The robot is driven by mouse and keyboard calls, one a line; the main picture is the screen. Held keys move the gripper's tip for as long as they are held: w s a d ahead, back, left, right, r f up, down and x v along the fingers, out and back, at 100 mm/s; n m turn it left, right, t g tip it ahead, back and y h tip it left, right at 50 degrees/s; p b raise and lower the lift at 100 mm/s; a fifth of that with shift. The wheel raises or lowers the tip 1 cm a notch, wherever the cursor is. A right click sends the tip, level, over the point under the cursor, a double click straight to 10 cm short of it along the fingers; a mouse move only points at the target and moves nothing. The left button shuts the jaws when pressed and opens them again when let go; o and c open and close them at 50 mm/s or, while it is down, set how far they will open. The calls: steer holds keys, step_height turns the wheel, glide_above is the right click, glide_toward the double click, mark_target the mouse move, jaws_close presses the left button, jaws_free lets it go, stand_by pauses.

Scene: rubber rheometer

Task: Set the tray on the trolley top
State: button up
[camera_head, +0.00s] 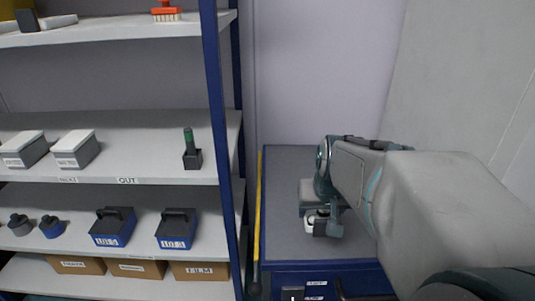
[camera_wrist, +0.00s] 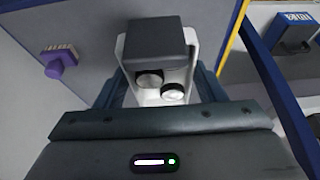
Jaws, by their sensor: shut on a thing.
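A small white tray (camera_wrist: 191,72) sits between the fingers of my gripper (camera_wrist: 158,90) in the wrist view. It carries a dark grey block (camera_wrist: 160,42) and two round pots with pale tops (camera_wrist: 172,93). My gripper is shut on the tray. In the head view my gripper (camera_head: 322,224) is over the grey trolley top (camera_head: 285,175), and a bit of the white tray shows beside it. I cannot tell whether the tray touches the trolley top. My arm hides the right part of the trolley.
A purple-handled brush (camera_wrist: 57,65) is against the grey surface in the wrist view. A yellow strip (camera_head: 261,200) runs along the trolley's left edge. A blue-posted shelf rack (camera_head: 216,90) with boxes and blue-based blocks stands left. The trolley top's back left is clear.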

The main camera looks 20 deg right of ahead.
steer(key=w+d+f, duration=0.1)
steer(key=w+f, duration=0.1)
steer(key=w, duration=0.1)
steer(key=w+d+f, duration=0.1)
steer(key=w+f, duration=0.1)
steer(key=w, duration=0.1)
steer(key=w+d+f, duration=0.1)
steer(key=w+f, duration=0.1)
steer(key=w, duration=0.2)
steer(key=shift+w+d+f, duration=0.1)
steer(key=shift+d+f, duration=0.15)
steer(key=shift+f, duration=0.05)
steer(key=shift+w+f+b, duration=0.1)
steer(key=shift+f+b, duration=0.25)
steer(key=shift+f, duration=1.65)
steer(key=shift+f, duration=0.25)
steer(key=o, duration=1.1)
steer(key=shift+c, duration=0.2)
steer(key=shift+r, duration=0.1)
